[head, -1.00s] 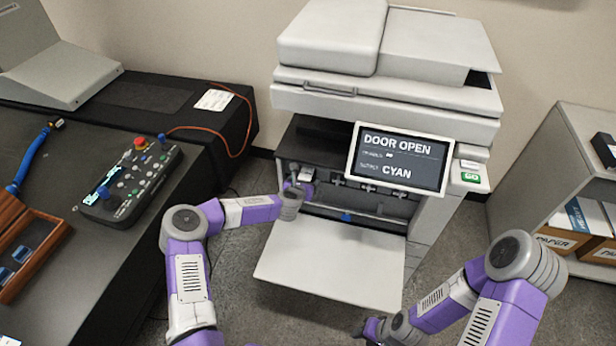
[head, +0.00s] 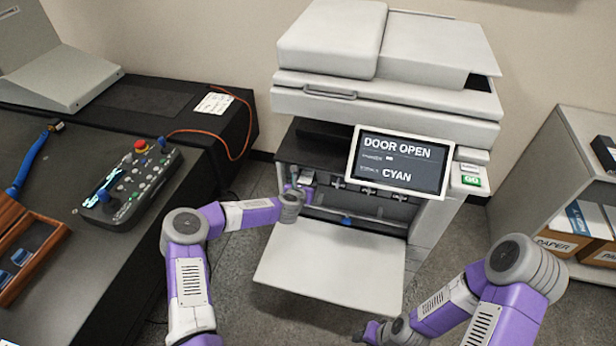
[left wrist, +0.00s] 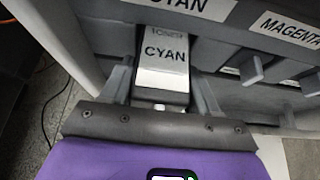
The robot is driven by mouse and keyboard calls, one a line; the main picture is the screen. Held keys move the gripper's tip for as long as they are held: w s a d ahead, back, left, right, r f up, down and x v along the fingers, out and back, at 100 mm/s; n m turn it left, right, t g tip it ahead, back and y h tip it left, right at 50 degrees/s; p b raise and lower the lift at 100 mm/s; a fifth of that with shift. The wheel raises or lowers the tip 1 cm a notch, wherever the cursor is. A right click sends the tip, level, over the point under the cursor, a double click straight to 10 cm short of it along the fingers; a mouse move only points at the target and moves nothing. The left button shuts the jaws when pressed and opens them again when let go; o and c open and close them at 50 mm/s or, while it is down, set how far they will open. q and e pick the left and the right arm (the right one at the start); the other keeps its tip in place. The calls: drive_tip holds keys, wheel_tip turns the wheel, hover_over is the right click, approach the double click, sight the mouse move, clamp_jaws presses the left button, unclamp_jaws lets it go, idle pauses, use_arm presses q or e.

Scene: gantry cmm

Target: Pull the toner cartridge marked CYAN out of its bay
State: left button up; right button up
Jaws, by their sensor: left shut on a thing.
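The toner cartridge marked CYAN (left wrist: 165,55) sits in the leftmost bay, under the bay's CYAN label (left wrist: 182,5) in the left wrist view. Its white front end sticks out of the bay opening. My left gripper (left wrist: 162,88) is shut on the cartridge's front end, one finger on each side. In the head view the cartridge (head: 306,178) is a small pale shape at the printer's left, partly hidden by my left gripper (head: 299,188). My right gripper (head: 368,331) is low at the bottom edge, away from the printer; its fingers do not show clearly.
The printer (head: 385,105) has its front door (head: 330,268) folded down below the bays. Its screen (head: 400,160) reads DOOR OPEN and CYAN. The MAGENTA bay label (left wrist: 290,29) is just right of the cartridge. A dark table (head: 90,240) with a control box (head: 130,187) stands left.

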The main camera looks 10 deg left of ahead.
idle(0.5)
use_arm(q)
drive_tip(key=s+p, duration=0.1)
drive_tip(key=s, duration=1.1)
drive_tip(key=shift+s+a+r, duration=0.15)
drive_tip(key=shift+s+a, duration=0.05)
drive_tip(key=shift+a, duration=0.05)
idle(1.2)
idle(0.3)
drive_tip(key=p+v, duration=0.3)
drive_tip(key=v, duration=0.3)
drive_tip(key=shift+s+p, duration=0.35)
drive_tip(key=shift+s, duration=0.05)
idle(0.3)
drive_tip(key=shift+r, duration=0.1)
